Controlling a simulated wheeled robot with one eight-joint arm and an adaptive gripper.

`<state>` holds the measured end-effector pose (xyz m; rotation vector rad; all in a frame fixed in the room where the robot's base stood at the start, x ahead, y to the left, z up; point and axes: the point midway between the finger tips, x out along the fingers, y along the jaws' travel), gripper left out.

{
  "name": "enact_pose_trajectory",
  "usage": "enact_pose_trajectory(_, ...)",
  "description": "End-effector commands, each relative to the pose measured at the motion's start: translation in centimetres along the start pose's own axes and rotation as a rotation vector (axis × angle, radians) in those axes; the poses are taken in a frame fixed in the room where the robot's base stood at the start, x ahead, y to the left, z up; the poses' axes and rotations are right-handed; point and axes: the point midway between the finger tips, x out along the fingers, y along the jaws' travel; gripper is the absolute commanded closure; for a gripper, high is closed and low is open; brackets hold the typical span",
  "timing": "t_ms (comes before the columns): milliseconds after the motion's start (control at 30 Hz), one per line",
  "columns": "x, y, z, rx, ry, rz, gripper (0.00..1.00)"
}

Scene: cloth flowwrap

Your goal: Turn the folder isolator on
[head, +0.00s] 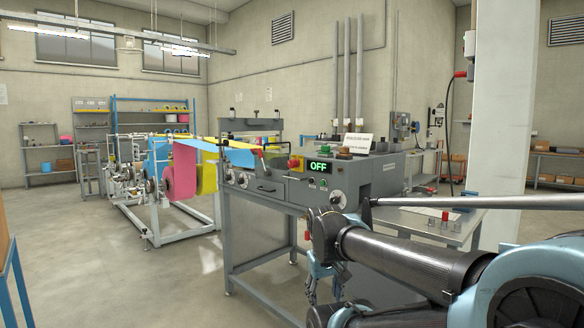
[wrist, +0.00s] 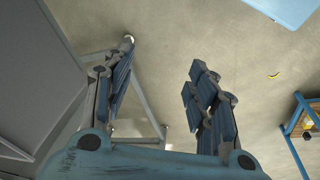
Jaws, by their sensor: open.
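The folding machine (head: 270,187) is a grey unit on a grey frame, with a green-lit display (head: 320,166) reading OFF. A red-and-yellow control (head: 296,163) sits left of the display. A round pale dial (head: 338,200) with a dark centre is on the lower right of the front. I cannot tell for certain which of these is the folder isolator, nor read its position. My gripper (head: 326,284) hangs below the dial, in front of the machine's stand, apart from the controls. In the wrist view my gripper (wrist: 162,85) is open and empty, with floor between its fingers.
Pink, blue and yellow cloth (head: 182,172) runs from a roll stand (head: 150,222) into the machine's left side. A grey side table (head: 438,228) stands behind my arm, left of a white column (head: 501,110). Open floor (head: 110,285) lies at the front left.

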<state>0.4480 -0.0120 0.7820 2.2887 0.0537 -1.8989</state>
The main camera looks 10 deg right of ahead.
Motion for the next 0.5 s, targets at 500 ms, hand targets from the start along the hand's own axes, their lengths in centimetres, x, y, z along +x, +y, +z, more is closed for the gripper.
enact_pose_trajectory(500,-8.2,7.3,-15.1,-0.726,-0.138,0.437,0.48)
